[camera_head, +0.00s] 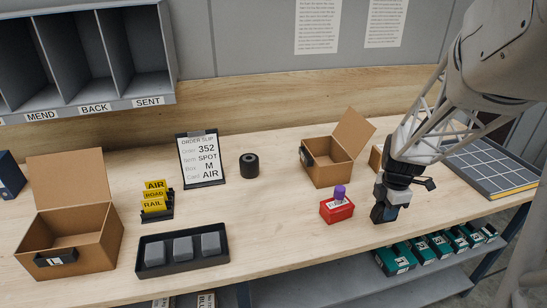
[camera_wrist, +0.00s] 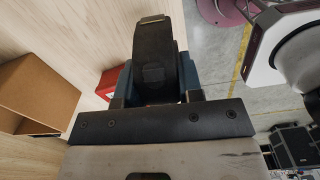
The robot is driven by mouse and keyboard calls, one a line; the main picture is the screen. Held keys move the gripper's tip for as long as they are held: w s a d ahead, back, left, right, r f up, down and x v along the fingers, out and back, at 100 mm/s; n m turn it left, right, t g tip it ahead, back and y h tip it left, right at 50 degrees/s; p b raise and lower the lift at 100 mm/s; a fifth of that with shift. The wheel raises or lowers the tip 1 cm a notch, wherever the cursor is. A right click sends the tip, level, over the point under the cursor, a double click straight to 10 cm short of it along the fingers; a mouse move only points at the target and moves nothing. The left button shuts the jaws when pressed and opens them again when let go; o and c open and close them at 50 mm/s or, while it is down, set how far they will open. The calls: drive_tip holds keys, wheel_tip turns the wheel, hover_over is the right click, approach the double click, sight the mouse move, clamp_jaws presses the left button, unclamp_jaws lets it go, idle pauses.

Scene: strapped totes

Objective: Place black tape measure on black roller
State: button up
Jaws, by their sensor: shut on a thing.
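My gripper (camera_head: 384,200) is at the right front of the bench, pointing down. In the wrist view my gripper (camera_wrist: 152,90) is shut on a dark, rounded body with a small tan tip, which looks like the black tape measure (camera_wrist: 154,48). In the head view the gripper hides most of it, and I cannot tell whether it touches the bench. A short black cylinder, which looks like the black roller (camera_head: 249,169), stands upright at the back middle, right of the order slip and well left of my gripper.
A red box (camera_head: 337,211) with a purple-topped piece stands just left of my gripper. An open carton (camera_head: 325,170) stands behind it. The order slip stand (camera_head: 201,160) is beside the roller. A black tray (camera_head: 182,262) holds grey blocks. The middle front bench is clear.

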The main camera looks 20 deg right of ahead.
wheel_tip(320, 180, up, 13)
drive_tip(key=w+a+n, duration=0.1)
drive_tip(key=w+a, duration=1)
drive_tip(key=a, duration=0.4)
drive_tip(key=w+a, duration=1.1)
drive_tip(key=a, duration=0.4)
drive_tip(key=f, duration=0.4)
drive_tip(key=a+f, duration=0.1)
drive_tip(key=f, duration=0.1)
drive_tip(key=shift+s, duration=0.15)
drive_tip(key=shift+w, duration=0.2)
drive_tip(key=w, duration=0.5)
drive_tip(key=w+f, duration=0.1)
drive_tip(key=w, duration=0.9)
drive_tip(key=shift+w+a+f, duration=0.15)
drive_tip(key=shift+w+a, duration=0.15)
